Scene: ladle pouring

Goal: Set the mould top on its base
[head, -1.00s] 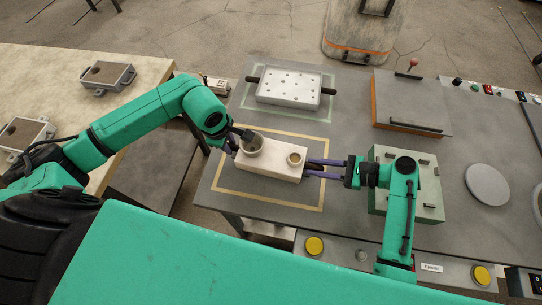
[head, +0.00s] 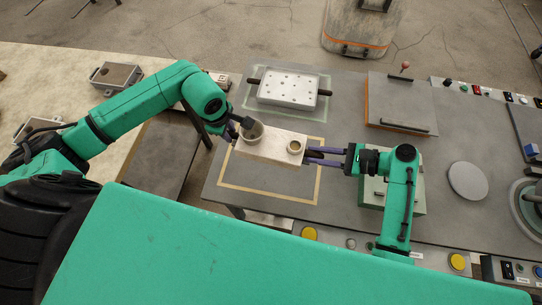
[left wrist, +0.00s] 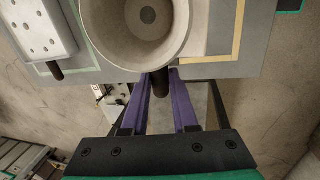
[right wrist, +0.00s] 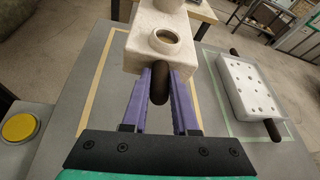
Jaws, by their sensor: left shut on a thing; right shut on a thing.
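The mould top, a cream block (head: 272,149) with a grey pouring cup (head: 251,131) and a smaller round opening (head: 295,147), is held between my two grippers and appears raised above the table. My left gripper (head: 231,131) is shut on its left handle; the handle (left wrist: 160,82) shows between the fingers in the left wrist view. My right gripper (head: 308,156) is shut on the right handle (right wrist: 158,85). The likely base, a white slab with several small holes (head: 287,90) and black end handles, lies behind the block inside a green outline.
A yellow-taped outline (head: 268,198) lies partly under the block. A grey-topped box (head: 401,98) stands to the right of the slab. A green box (head: 376,192) is beside my right arm. Yellow buttons (head: 457,261) line the front edge.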

